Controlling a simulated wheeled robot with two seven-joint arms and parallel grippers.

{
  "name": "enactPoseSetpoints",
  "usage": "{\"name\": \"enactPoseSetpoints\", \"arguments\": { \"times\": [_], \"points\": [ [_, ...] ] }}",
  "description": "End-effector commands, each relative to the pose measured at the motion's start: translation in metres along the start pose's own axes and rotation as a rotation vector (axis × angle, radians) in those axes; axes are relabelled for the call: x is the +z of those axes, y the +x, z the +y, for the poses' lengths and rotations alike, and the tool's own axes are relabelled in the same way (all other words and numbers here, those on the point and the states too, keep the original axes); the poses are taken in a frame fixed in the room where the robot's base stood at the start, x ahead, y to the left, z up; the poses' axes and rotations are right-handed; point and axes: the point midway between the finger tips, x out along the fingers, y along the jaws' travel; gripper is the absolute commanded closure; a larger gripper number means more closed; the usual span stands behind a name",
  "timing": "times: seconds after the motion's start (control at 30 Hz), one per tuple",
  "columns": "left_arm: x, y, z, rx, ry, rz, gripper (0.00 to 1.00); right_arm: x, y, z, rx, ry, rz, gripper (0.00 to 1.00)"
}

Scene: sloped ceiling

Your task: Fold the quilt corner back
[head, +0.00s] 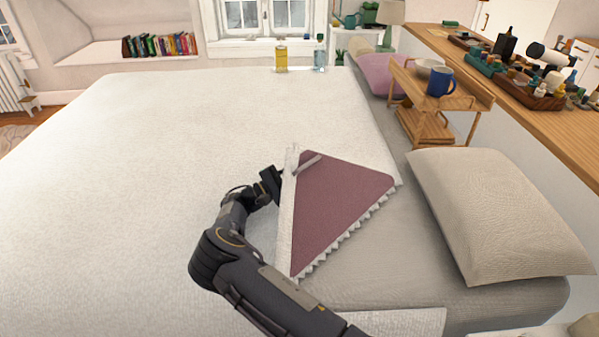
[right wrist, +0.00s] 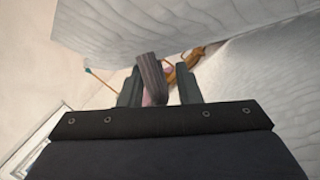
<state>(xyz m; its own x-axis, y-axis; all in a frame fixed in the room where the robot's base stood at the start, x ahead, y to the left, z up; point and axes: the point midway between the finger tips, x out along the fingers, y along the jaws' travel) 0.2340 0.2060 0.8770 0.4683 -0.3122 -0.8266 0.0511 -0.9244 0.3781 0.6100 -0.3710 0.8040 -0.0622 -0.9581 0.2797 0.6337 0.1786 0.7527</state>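The white quilt (head: 130,150) covers the bed. One corner is turned back as a triangular flap showing its mauve underside (head: 345,195), with a pale scalloped edge along the lower right. My right gripper (head: 287,176) is at the flap's upper left, by a narrow pale strip (head: 308,164) lying on the mauve. In the right wrist view, the fingers of my right gripper (right wrist: 160,88) stand apart. A grey-brown strip (right wrist: 151,72) lies between them, with a gap beside the right finger. I cannot tell whether it touches the left finger. My left gripper is not in view.
A beige pillow (head: 495,210) lies right of the flap on the grey sheet (head: 400,250). A wooden tray stand (head: 425,118) with a blue mug (head: 440,82) stands behind the pillow. A long wooden counter (head: 520,95) runs along the right. The quilt's left side is clear.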

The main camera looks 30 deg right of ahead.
Motion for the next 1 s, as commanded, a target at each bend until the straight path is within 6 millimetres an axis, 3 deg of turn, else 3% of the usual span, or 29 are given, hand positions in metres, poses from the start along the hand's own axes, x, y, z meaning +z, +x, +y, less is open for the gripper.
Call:
{"name": "enactPoseSetpoints", "arguments": {
  "times": [0.37, 0.5, 0.8, 1.0],
  "points": [
    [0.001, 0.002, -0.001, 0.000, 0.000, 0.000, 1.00, 0.000, -0.010, 0.001, 0.002, 0.003, 0.000, 0.68],
    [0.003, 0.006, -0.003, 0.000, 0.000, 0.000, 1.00, -0.002, -0.035, -0.001, 0.003, 0.001, 0.004, 0.68],
    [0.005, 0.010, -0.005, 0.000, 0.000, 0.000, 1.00, 0.012, -0.105, 0.017, 0.006, 0.006, 0.005, 0.68],
    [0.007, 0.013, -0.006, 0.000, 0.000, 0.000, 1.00, 0.018, -0.135, 0.024, 0.003, 0.003, 0.003, 0.68]
  ]
}}
